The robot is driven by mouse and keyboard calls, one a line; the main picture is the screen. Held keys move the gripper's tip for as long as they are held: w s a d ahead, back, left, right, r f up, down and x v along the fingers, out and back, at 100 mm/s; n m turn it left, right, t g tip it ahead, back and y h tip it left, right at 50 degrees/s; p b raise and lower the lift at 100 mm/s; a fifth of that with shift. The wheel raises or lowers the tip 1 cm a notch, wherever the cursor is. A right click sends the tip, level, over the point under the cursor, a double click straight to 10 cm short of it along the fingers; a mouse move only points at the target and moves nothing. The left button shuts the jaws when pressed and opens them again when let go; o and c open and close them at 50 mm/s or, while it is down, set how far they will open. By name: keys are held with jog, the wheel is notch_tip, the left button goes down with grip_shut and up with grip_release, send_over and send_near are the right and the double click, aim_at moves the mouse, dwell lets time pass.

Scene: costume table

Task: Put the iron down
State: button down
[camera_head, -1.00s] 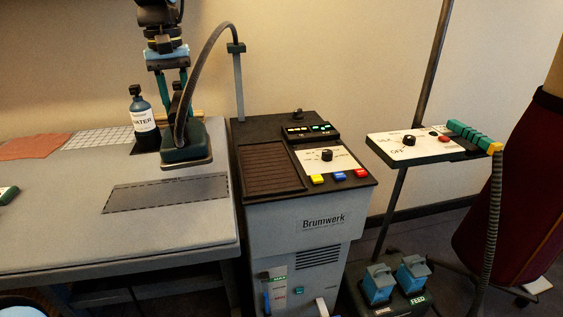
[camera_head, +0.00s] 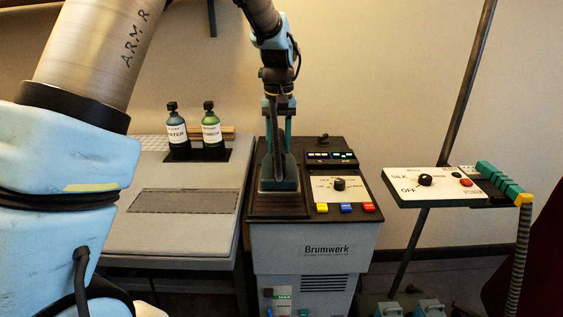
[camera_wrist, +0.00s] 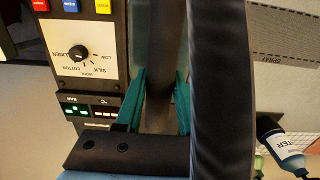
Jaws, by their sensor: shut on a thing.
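The dark green iron (camera_head: 279,182) is in my gripper (camera_head: 278,125), over the left part of the top of the Brumwerk steam station (camera_head: 313,241). It looks level, with its pale sole edge toward me. It hides most of the brown ribbed rest panel under it. I cannot tell whether the sole touches the panel. In the wrist view, the teal fingers of my gripper (camera_wrist: 161,103) close on the dark handle, and a thick black hose or strap crosses in front.
The station's dial panel (camera_head: 338,188) and coloured buttons (camera_head: 346,208) lie just right of the iron. The grey ironing table (camera_head: 190,180) is at left, with a water bottle (camera_head: 176,133) and a green bottle (camera_head: 211,134). A control shelf (camera_head: 430,186) stands on a pole at right.

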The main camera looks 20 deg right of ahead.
jog(key=shift+f+p, duration=0.6)
jog(key=shift+f, duration=1.9)
jog(key=shift+f, duration=0.1)
jog(key=c, duration=0.5)
grip_release()
jog(key=shift+f, duration=0.1)
notch_tip(320, 180, up, 12)
jog(key=shift+r+b, duration=0.2)
jog(key=shift+b, duration=1.05)
jog(key=w+a+f+n, duration=0.1)
jog(key=w+a+f, duration=0.15)
jog(key=a, duration=0.95)
jog(key=s+a+f+n, duration=0.1)
jog(key=s+a+f, duration=0.1)
jog(key=a, duration=0.6)
jog(key=s+a+f+n+t, duration=0.1)
jog(key=s+a+f, duration=0.1)
jog(key=s+a, duration=0.3)
jog(key=s+a+f, duration=0.3)
jog(key=s+a, duration=0.1)
jog(key=a, duration=0.6)
jog(key=shift+s+a+f+n+t, duration=0.1)
jog(key=shift+a+n+t, duration=0.2)
jog(key=shift+a+n, duration=0.1)
